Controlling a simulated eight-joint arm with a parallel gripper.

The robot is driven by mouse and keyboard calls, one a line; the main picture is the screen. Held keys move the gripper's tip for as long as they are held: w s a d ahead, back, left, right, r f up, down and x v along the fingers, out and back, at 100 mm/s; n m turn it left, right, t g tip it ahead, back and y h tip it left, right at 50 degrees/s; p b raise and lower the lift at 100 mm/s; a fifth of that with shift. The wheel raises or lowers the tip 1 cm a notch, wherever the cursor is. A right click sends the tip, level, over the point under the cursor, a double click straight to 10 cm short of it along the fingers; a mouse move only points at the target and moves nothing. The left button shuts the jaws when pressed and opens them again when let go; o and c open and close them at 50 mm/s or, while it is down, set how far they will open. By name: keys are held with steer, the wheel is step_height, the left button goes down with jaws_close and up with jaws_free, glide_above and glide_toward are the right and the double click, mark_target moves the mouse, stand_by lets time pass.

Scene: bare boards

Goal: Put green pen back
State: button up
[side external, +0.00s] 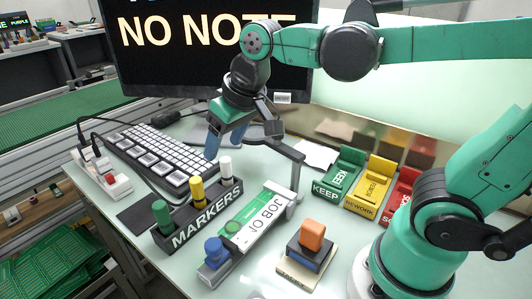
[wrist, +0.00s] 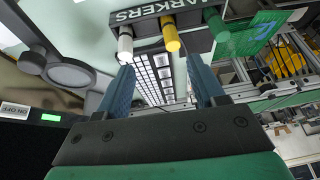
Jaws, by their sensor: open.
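A green pen (side external: 161,214) stands upright at the near left end of the black rack lettered MARKERS (side external: 207,217). A yellow pen (side external: 197,189) and a white pen (side external: 225,167) stand in the same rack. In the wrist view the green pen (wrist: 216,24), yellow pen (wrist: 171,34) and white pen (wrist: 125,43) show at the top beside the rack lettering. My gripper (side external: 224,142) is open and empty, with blue fingers, above the keyboard side of the rack. Its fingers also show in the wrist view (wrist: 161,90), apart from the pens.
A JOB 01 holder (side external: 266,212) lies right of the rack, with a green round piece (side external: 231,228) and a blue knob (side external: 213,248) at its near end. An orange-topped stamp (side external: 312,236), KEEP, REWORK and red bins (side external: 338,178), a keyboard (side external: 157,152) and a monitor (side external: 205,45) surround it.

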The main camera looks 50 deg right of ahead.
steer(key=s+d+f+t, duration=0.2)
steer(key=s+d+f, duration=0.1)
steer(key=s, duration=0.1)
steer(key=shift+d+f+h, duration=0.3)
steer(key=shift+d, duration=0.05)
stand_by(0.9)
